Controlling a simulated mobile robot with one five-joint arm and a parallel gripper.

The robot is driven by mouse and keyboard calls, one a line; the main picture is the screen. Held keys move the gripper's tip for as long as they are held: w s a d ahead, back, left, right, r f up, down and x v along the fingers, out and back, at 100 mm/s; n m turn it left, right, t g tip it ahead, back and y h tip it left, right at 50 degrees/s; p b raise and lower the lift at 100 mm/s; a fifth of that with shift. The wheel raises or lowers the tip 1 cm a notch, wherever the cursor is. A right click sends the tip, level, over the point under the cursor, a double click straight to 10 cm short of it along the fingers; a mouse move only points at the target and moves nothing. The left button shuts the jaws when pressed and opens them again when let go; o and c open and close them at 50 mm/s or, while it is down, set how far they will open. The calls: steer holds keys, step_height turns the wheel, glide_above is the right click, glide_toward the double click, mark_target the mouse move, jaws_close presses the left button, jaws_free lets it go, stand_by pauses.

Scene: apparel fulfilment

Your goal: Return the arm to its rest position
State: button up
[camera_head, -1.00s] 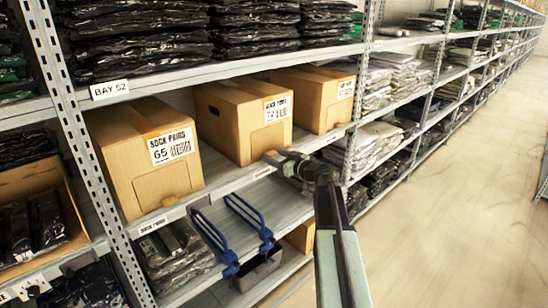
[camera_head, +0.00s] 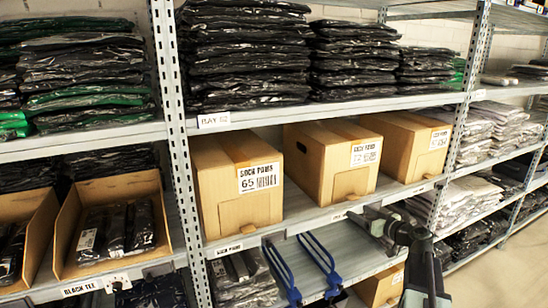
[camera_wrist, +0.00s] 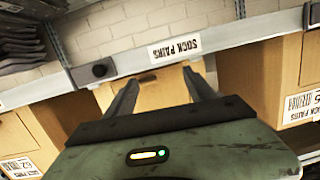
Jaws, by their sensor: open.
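My arm (camera_head: 425,262) reaches up from the lower right in the head view. My gripper (camera_head: 362,218) is in front of the shelf edge, below the middle and right sock cartons. In the wrist view my gripper (camera_wrist: 160,84) has its two fingers spread with nothing between them. A carton's brown face shows behind the fingers, and a shelf label reading SOCK PAIRS (camera_wrist: 174,50) appears upside down above them. Whether the fingertips touch anything is hard to tell.
Three cartons, left (camera_head: 238,187), middle (camera_head: 330,160) and right (camera_head: 408,147), stand on the middle shelf. Blue rails (camera_head: 322,262) stick out below. An open carton of black tees (camera_head: 112,222) is at left. Uprights (camera_head: 178,150) divide the bays. Floor shows at right.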

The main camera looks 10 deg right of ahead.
steer(key=s+a+f+g+p, duration=0.1)
steer(key=s+a+f+g, duration=0.2)
steer(key=a, duration=0.4)
steer(key=s+a+f+g+p, duration=0.2)
steer(key=s+a+f+g, duration=0.2)
steer(key=a, duration=0.3)
steer(key=s+a+f+g+p, duration=0.1)
steer(key=s+a+f+g, duration=0.2)
steer(key=a, duration=0.5)
steer(key=s+f+m+g+h+p, duration=0.1)
steer(key=s+m+g+h, duration=0.1)
steer(key=s, duration=0.4)
steer(key=s+a+f+m+g+h+p, duration=0.1)
steer(key=s+f+g+h, duration=0.1)
steer(key=s, duration=0.4)
steer(key=shift+s+a+f+m+g+h, duration=0.3)
steer(key=shift+m+g+h, duration=0.15)
steer(key=shift+h, duration=0.45)
